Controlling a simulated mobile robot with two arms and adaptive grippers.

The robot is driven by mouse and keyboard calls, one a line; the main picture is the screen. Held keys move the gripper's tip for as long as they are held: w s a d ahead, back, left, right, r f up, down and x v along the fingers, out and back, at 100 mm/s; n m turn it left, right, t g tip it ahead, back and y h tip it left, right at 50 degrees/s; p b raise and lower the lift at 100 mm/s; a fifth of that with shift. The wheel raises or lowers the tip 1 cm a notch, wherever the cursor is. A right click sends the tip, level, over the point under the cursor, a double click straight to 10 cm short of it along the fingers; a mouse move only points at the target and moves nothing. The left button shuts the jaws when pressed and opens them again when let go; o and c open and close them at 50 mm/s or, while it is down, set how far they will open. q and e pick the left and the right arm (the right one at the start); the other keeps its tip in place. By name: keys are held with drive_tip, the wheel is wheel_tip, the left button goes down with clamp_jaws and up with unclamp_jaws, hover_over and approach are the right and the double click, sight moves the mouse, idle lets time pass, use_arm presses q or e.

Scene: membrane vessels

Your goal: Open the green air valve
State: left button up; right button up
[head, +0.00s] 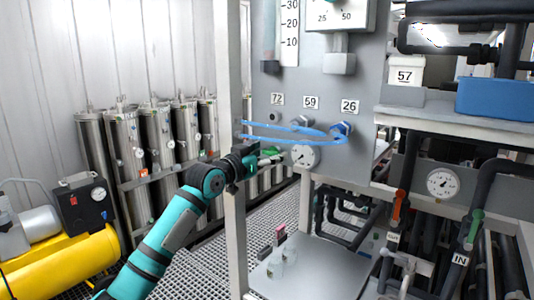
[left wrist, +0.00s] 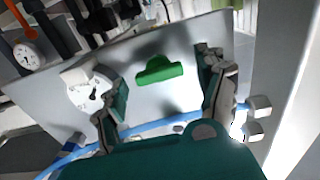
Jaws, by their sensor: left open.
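The green air valve handle (left wrist: 160,70) shows in the left wrist view as a short green bar on the grey panel (left wrist: 185,42). A small part of the green handle also shows in the head view (head: 271,151), mostly hidden by my left gripper. My left gripper (head: 268,158) is open in front of the panel's lower left part. In the left wrist view its two fingers (left wrist: 162,84) stand apart, with the green handle between and a little beyond them. I cannot tell whether either finger touches the handle. My right gripper is in neither view.
A white pressure gauge (head: 304,156) sits just right of the valve. Blue hoses (head: 290,132) loop across the panel above the gripper. A grey frame post (head: 233,200) stands close to my left arm. Steel cylinders (head: 160,145) and a yellow compressor tank (head: 65,265) are at left.

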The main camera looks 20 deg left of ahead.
use_arm(q)
drive_tip(key=shift+c, duration=0.4)
drive_tip(key=c, duration=1.1)
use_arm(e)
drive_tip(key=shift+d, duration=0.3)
